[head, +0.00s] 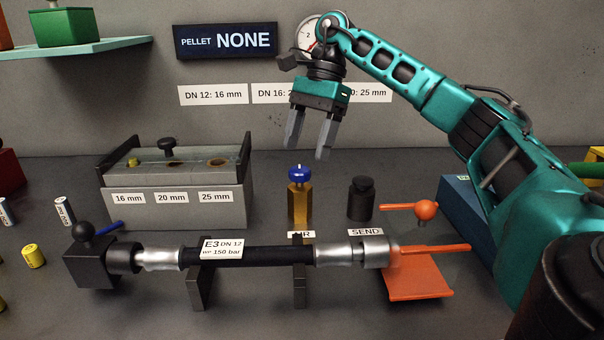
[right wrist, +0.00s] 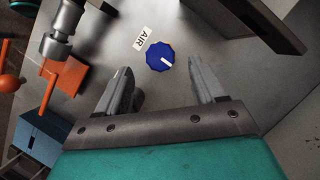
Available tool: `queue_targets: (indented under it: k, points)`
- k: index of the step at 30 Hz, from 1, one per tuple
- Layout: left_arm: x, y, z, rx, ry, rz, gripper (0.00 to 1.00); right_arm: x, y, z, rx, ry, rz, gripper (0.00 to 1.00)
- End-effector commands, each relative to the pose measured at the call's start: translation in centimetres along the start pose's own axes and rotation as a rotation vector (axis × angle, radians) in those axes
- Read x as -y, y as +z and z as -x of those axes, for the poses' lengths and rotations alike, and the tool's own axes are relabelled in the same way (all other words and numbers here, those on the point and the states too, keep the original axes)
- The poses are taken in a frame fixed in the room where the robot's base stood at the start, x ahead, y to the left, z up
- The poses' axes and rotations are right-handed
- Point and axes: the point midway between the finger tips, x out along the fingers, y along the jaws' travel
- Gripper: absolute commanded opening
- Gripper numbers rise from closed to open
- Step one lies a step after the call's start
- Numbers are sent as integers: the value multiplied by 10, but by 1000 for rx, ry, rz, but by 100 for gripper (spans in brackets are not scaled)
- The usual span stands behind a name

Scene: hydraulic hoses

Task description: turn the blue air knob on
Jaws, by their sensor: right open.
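The blue air knob (head: 299,173) sits on top of an upright brass valve body (head: 299,203) behind the hose. In the right wrist view the knob (right wrist: 160,57) shows from above with a white mark pointing to the lower right, beside the AIR label (right wrist: 141,39). My right gripper (head: 311,148) is open and empty, pointing down above the knob. In the right wrist view its two fingers (right wrist: 163,75) are spread, with the knob beyond the gap between their tips. They are apart from the knob. My left gripper is not in view.
A black hose (head: 265,256) with metal ends lies on supports in front of the valve. A black weight-like part (head: 361,198) stands right of it, and a grey box (head: 180,196) with size slots stands left. An orange plate (head: 418,283) lies at right.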

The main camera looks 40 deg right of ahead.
Motion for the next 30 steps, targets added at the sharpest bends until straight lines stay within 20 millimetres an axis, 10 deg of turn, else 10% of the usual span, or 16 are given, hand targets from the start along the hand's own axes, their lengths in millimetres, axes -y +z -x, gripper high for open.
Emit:
queue_targets:
  k: [19, 30]
  points:
    - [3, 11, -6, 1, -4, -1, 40, 0, 0, -41, 2, 0, -1, 69]
    - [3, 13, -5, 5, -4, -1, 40, 0, 0, -41, 2, 0, -1, 34]
